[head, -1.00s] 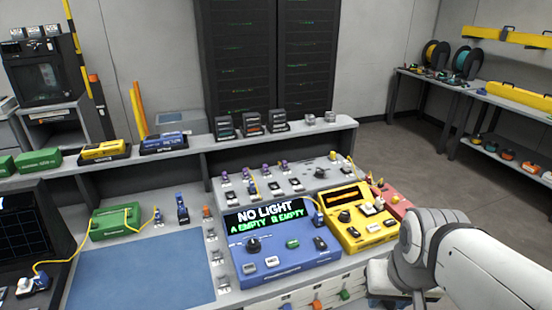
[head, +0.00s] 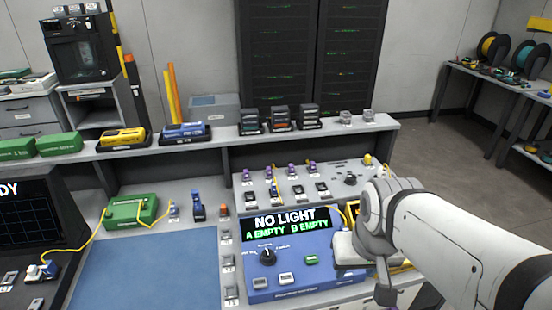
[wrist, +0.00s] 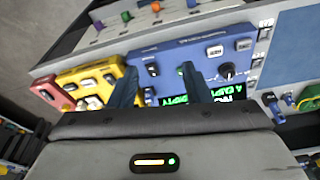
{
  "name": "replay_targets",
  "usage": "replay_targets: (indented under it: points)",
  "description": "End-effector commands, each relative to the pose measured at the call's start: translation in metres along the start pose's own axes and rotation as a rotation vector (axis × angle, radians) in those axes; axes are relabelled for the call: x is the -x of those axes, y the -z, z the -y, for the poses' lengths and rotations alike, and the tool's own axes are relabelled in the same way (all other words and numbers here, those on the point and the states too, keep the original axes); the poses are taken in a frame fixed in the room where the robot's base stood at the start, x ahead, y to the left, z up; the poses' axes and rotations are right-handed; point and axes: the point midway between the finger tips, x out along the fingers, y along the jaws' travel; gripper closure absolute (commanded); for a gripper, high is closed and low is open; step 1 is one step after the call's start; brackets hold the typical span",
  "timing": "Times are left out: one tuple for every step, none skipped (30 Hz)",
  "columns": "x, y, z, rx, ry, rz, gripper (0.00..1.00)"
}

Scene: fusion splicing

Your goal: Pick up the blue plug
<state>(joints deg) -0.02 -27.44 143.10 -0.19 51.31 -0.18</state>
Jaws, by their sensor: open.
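Several small blue plugs are in view, and I cannot tell which one the task means. In the head view, one blue plug (head: 174,210) ends the yellow cable from the green box (head: 131,212). A taller blue piece (head: 198,207) stands just right of it. Another blue plug (head: 48,269) sits at the far left on a yellow cable. In the wrist view, blue pieces (wrist: 271,106) show at the right edge. My gripper (wrist: 160,88) is open and empty, its dark fingers in front of the blue meter (wrist: 176,62). In the head view my arm hides its fingertips.
The blue meter (head: 288,290) reads "NO LIGHT, A EMPTY, B EMPTY". A yellow instrument (wrist: 92,88) is beside it, mostly hidden behind my arm in the head view. A blue mat (head: 145,270) is clear. A raised shelf (head: 225,143) runs behind, with several devices on it.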

Motion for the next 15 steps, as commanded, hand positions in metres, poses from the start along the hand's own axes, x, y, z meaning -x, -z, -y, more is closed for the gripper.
replay_targets:
  points:
    - [0.002,0.006,0.001,0.003,0.0,0.0,0.56]
    - [0.004,0.011,0.002,0.005,0.001,-0.002,0.56]
    - [0.005,0.019,0.003,0.009,0.002,-0.004,0.56]
    - [0.006,0.026,0.014,0.01,0.002,-0.007,0.56]
    - [0.008,0.034,0.019,0.014,0.003,-0.009,0.56]
    - [0.009,0.047,0.022,0.021,0.003,-0.014,0.56]
    - [0.01,0.057,0.024,0.026,0.004,-0.017,0.56]
    - [0.01,0.068,0.026,0.031,0.005,-0.022,0.56]
    - [0.01,0.083,0.029,0.038,0.007,-0.027,0.56]
    - [0.009,0.094,0.032,0.044,0.008,-0.031,0.56]
    - [0.009,0.105,0.035,0.049,0.009,-0.037,0.56]
    - [0.007,0.119,0.038,0.055,0.011,-0.043,0.56]
    - [0.005,0.13,0.041,0.06,0.012,-0.047,0.56]
    - [0.004,0.141,0.044,0.065,0.014,-0.052,0.56]
    - [0.001,0.155,0.049,0.072,0.016,-0.059,0.56]
